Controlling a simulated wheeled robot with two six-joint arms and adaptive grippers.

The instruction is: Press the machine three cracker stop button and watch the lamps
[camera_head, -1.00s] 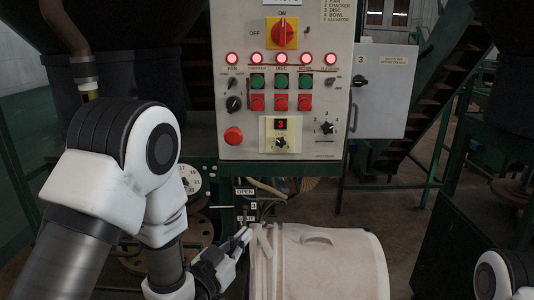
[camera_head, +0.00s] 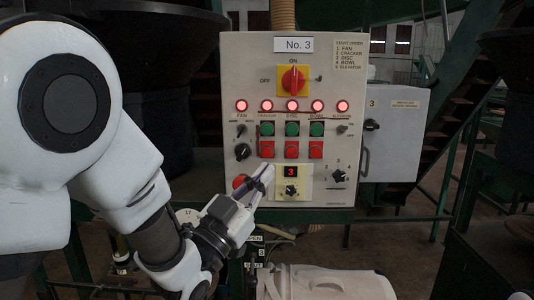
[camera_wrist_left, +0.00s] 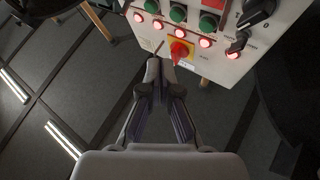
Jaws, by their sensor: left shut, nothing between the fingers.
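The grey No. 3 control panel (camera_head: 328,185) stands upright ahead of me. Its cracker stop button is the red square (camera_head: 266,149) under the green cracker button (camera_head: 267,128). The row of lamps above, including the cracker lamp (camera_head: 266,105), glows red. My left gripper (camera_head: 264,172) is shut and empty, its fingertips just below the cracker stop button in the head view; I cannot tell the gap to the panel. In the left wrist view the shut fingers (camera_wrist_left: 165,65) point toward the panel, with lit lamps (camera_wrist_left: 181,33) beyond. My right gripper is out of view.
A large red round button (camera_head: 239,183) is partly hidden by my left gripper. A red-yellow main switch (camera_head: 293,78) sits above the lamps.

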